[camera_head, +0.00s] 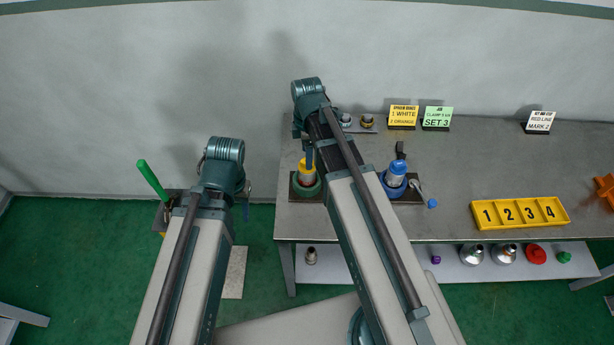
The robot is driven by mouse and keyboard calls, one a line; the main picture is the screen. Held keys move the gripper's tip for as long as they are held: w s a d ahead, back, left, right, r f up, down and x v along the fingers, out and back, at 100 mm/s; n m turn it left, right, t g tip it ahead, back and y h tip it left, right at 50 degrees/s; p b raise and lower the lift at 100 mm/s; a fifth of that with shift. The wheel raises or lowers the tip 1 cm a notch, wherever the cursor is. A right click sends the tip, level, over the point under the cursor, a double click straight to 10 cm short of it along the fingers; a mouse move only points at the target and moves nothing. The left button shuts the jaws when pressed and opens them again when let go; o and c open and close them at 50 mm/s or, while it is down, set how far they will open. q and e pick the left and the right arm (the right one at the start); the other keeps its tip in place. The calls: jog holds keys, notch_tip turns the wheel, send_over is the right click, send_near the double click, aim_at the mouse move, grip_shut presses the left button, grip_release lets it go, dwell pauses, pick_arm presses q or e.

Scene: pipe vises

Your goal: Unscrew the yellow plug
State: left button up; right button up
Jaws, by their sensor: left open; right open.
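The yellow plug (304,164) sits on top of a pipe held upright in a green vise (306,191) at the left end of the workbench. My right arm reaches over the bench, and its open gripper (304,150) is right at the plug, with a finger in front of it. Contact between finger and plug cannot be told. My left gripper (228,198) is open and empty, left of the bench edge and apart from the plug. Its fingers are partly hidden by its own wrist.
A blue vise (391,186) with a blue-topped pipe stands right of my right forearm. A yellow numbered tray (520,212) and sign cards (437,117) are further right. A green lever (153,180) rises left of my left wrist. Fittings lie on the lower shelf (455,268).

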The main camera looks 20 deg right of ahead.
jog(key=m, duration=1.1)
jog(key=shift+m, duration=0.3)
jog(key=m, duration=0.4)
jog(key=shift+m, duration=0.3)
jog(key=shift+m, duration=0.5)
jog(key=m, duration=0.6)
jog(key=shift+f, duration=0.1)
jog(key=shift+f+b, duration=1.1)
jog(key=shift+b, duration=0.1)
